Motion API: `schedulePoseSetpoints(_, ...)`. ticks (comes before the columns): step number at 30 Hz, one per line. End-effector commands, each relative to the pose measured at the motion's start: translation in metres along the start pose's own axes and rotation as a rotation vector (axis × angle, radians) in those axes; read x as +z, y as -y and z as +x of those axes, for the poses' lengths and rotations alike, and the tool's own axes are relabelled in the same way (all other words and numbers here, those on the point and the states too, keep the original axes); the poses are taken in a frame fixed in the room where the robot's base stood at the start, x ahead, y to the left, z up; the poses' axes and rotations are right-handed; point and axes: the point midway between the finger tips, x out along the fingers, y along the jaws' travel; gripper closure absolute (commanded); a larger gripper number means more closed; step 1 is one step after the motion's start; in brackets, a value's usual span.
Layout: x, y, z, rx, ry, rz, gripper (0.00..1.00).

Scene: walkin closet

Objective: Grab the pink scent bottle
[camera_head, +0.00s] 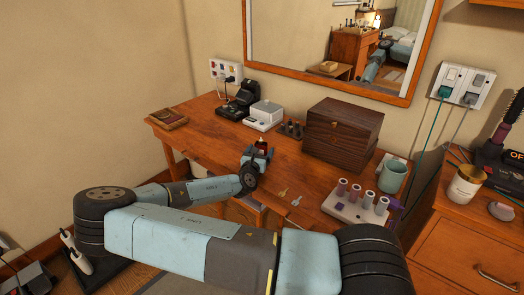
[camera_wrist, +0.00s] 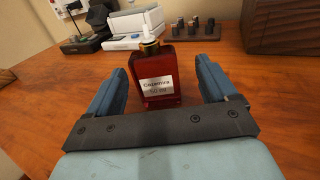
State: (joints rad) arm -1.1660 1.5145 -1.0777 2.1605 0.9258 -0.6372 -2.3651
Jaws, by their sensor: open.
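The scent bottle (camera_wrist: 158,75) stands upright on the wooden dressing table. It looks deep red to pinkish, with a gold collar, a pale top and a white label. In the wrist view it is between the two blue fingers of my gripper (camera_wrist: 161,70), with a gap on each side. My gripper is open and not visibly touching it. In the head view my gripper (camera_head: 258,155) is over the table, and the small dark red bottle (camera_head: 262,144) shows just beyond it, its lower part hidden by the fingers.
Behind are a white boxy device (camera_head: 265,113), a small rack of dark bottles (camera_head: 291,129) and a dark wooden chest (camera_head: 342,132). To the right are a pale rack with lilac cylinders (camera_head: 347,208) and a green cup (camera_head: 393,176). Small keys (camera_head: 283,194) lie at the front.

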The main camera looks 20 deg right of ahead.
Motion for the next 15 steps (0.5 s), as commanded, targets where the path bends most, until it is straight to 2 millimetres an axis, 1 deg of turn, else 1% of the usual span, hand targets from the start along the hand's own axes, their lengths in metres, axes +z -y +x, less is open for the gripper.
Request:
schedulePoseSetpoints(9,0.002,-0.006,0.037,-0.001,0.0,0.001,0.15)
schedulePoseSetpoints(12,0.002,-0.007,0.045,0.0,0.0,0.001,0.15)
schedulePoseSetpoints(15,0.002,-0.007,0.048,0.0,0.0,0.001,0.15)
